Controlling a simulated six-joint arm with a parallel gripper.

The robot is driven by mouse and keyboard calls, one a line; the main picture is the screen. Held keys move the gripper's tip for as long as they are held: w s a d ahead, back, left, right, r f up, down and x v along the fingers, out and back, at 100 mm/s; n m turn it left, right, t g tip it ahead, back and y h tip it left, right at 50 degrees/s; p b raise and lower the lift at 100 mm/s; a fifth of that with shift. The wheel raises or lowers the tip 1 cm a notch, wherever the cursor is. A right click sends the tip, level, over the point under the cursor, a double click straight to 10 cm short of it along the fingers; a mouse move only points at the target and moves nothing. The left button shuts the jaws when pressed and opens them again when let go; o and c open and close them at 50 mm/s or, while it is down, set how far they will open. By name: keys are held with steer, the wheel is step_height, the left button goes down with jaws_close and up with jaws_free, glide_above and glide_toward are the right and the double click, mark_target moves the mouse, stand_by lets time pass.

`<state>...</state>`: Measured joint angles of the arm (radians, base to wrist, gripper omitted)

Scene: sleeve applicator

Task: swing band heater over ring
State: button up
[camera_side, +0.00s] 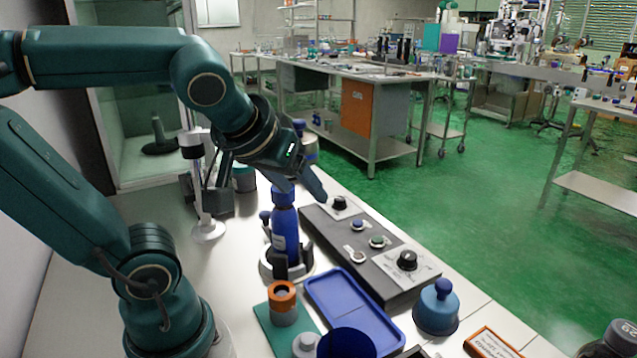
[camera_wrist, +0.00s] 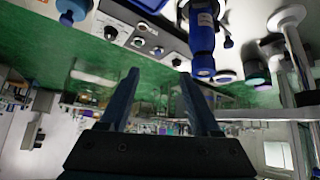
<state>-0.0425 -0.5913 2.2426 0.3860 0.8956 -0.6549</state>
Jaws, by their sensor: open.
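A dark bracket-like part (camera_side: 222,190), which may be the band heater, sits on the right side of a white post (camera_side: 204,185). The post has a round white base. A blue bottle (camera_side: 284,232) stands upright in a round holder (camera_side: 268,265) with dark clamps, right of the post. It also shows inverted in the wrist view (camera_wrist: 202,38). I cannot pick out the ring for certain. My gripper (camera_side: 301,186) is above and beside the bottle's cap, to the right of the post. Its two blue fingers (camera_wrist: 158,74) are apart, with nothing between them.
A dark control box (camera_side: 365,250) with knobs and buttons lies right of the bottle. In front are a blue tray (camera_side: 352,312), an orange-topped cylinder (camera_side: 283,303) on a green mat, and a blue domed object (camera_side: 437,308). A dark green jar (camera_side: 244,178) stands behind.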

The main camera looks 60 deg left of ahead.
steer(key=s+d+f+m+g+h, duration=0.1)
steer(key=s+d+f+m+h, duration=0.4)
steer(key=d, duration=0.3)
steer(key=w+d+r+m+t, duration=0.2)
steer(key=w+r+m, duration=0.1)
steer(key=r+m, duration=0.3)
steer(key=shift+w+d+r, duration=0.25)
steer(key=shift+w+d, duration=0.05)
steer(key=shift+w, duration=0.05)
